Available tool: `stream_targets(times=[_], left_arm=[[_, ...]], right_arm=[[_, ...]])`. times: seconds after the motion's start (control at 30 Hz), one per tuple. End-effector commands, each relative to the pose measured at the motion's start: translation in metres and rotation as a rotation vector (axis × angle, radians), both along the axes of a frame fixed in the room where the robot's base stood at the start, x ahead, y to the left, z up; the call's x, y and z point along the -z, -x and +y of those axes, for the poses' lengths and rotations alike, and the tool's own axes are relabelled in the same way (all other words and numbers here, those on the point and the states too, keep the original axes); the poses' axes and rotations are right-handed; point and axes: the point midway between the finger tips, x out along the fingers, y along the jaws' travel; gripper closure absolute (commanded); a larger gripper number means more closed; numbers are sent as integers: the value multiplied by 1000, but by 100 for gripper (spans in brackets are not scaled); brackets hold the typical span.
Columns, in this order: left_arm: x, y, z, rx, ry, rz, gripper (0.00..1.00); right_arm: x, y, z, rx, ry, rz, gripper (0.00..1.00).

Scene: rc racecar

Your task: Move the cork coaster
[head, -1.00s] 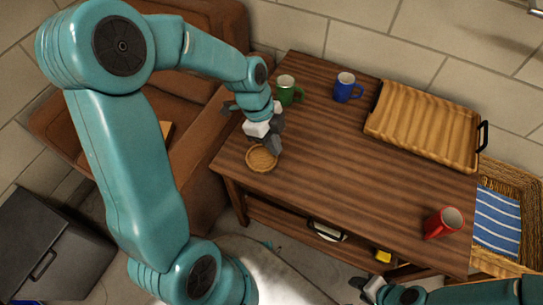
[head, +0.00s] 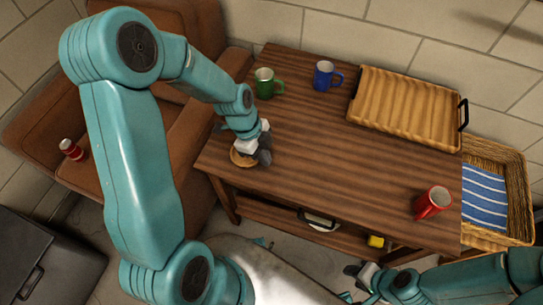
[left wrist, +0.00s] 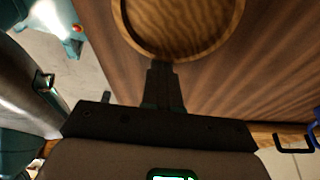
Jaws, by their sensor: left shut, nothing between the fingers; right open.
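The round cork coaster (head: 238,158) lies flat on the wooden table (head: 330,150), near its left front corner. My left gripper (head: 264,157) is shut and empty, low over the coaster's right side, and hides part of it. In the left wrist view the coaster (left wrist: 185,22) shows its raised rim, cut off by the top edge. The shut fingers (left wrist: 160,66) of the left gripper end at that rim; I cannot tell whether they touch it. My right gripper (head: 362,277) is open and empty, low in front of the table.
A green mug (head: 264,84) and a blue mug (head: 323,75) stand at the back, beside a ribbed wooden tray (head: 405,107). A red mug (head: 430,203) is at the right front. A wicker basket (head: 510,160) stands right of the table. The table's middle is clear.

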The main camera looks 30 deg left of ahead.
Motion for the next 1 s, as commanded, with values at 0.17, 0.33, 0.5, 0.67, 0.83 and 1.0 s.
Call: stream_targets(times=[0.17,0.33,0.5,0.67,0.83,1.0], left_arm=[[0,1,4,0,0,-1,100],[0,1,4,0,0,0,100],[1,1,12,-3,0,0,100],[2,4,35,-5,-1,-1,100],[0,5,37,0,1,1,100],[0,5,37,0,1,0,100]], right_arm=[[0,0,0,0,0,0,57],[0,0,0,0,0,0,57],[4,0,0,0,0,0,57],[10,0,0,0,0,0,57],[9,0,0,0,0,0,57],[9,0,0,0,0,0,57]])
